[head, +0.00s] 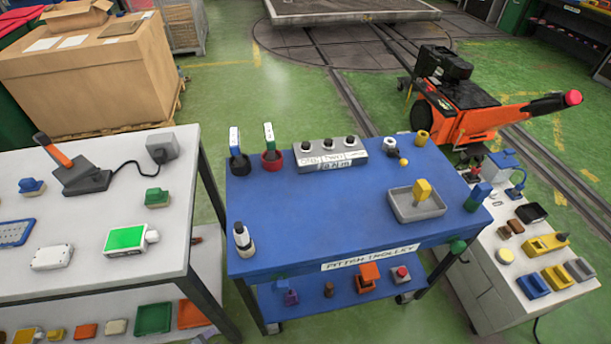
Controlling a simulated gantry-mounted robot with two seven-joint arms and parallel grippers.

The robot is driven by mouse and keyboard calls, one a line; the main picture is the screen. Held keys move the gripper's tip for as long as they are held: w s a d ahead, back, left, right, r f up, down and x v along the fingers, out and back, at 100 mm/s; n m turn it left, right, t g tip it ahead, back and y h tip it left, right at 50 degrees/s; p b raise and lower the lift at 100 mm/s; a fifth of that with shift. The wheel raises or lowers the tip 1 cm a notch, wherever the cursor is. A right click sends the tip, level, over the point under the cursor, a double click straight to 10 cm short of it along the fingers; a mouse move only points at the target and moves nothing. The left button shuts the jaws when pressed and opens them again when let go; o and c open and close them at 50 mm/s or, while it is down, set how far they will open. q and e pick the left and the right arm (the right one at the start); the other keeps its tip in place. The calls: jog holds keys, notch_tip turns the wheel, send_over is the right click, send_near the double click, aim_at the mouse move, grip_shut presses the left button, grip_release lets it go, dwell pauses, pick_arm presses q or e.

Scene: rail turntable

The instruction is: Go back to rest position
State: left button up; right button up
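Neither of my grippers shows in the head view, and no arm of mine reaches over the tables. The blue trolley (320,215) stands in the middle, with a lettered label (370,257) on its front edge. On it, a grey tray (404,213) holds a yellow block (422,189). A grey box with three dark knobs (330,155) sits at the back. Two small upright items, one in a dark base (236,150) and one in a red base (270,146), stand at the back left. A white bottle-like item (243,238) stands at the front left.
A white table (90,222) with a lever device (75,170) and several small items is on the left. A pale cabinet (490,290) with several small parts is on the right. An orange machine (470,122) and a large carton (90,80) stand behind. The trolley's centre is clear.

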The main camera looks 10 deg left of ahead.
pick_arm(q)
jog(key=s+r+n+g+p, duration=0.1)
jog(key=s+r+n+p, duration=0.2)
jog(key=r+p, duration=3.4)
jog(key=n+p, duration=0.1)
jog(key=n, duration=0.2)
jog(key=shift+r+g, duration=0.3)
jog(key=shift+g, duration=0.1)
